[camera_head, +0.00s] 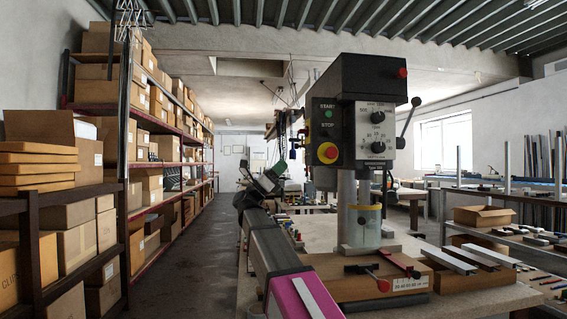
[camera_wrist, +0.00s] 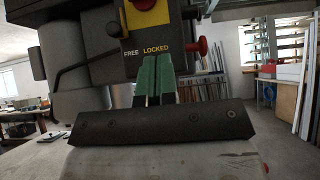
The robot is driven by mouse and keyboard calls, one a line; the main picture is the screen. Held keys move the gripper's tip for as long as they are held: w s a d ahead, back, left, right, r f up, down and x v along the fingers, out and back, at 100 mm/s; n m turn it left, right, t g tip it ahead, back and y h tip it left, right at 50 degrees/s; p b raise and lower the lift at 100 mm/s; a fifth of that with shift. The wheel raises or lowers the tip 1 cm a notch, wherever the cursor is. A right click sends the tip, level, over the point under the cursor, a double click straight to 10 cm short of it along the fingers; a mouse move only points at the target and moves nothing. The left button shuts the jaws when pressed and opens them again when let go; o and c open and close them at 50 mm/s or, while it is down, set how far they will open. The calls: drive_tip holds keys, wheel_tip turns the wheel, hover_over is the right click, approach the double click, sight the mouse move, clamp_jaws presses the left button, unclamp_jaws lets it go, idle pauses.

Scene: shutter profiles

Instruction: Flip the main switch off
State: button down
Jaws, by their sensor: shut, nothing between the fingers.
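In the wrist view my gripper (camera_wrist: 157,58) has its two green fingers together, with nothing seen between them. The fingertips are just below the words FREE and LOCKED on a dark panel (camera_wrist: 166,48). Whether they touch the panel I cannot tell. Above the words is a yellow plate (camera_wrist: 146,17) with a red part at the top edge, cut off by the frame.
A red knob (camera_wrist: 197,47) sticks out right of the fingers. A black lever (camera_wrist: 80,67) is at left. In the head view, shelves with boxes (camera_head: 60,180) line the left, and the aisle floor (camera_head: 190,235) is clear. Metal bars (camera_head: 450,258) lie right of the press.

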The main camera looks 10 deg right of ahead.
sight(304, 132)
drive_tip(key=shift+d+r, duration=0.9)
drive_tip(key=shift+r, duration=0.7)
drive_tip(key=shift+d+r, duration=0.95)
drive_tip(key=shift+r, duration=0.65)
drive_tip(key=shift+d+r, duration=0.9)
drive_tip(key=shift+r, duration=0.7)
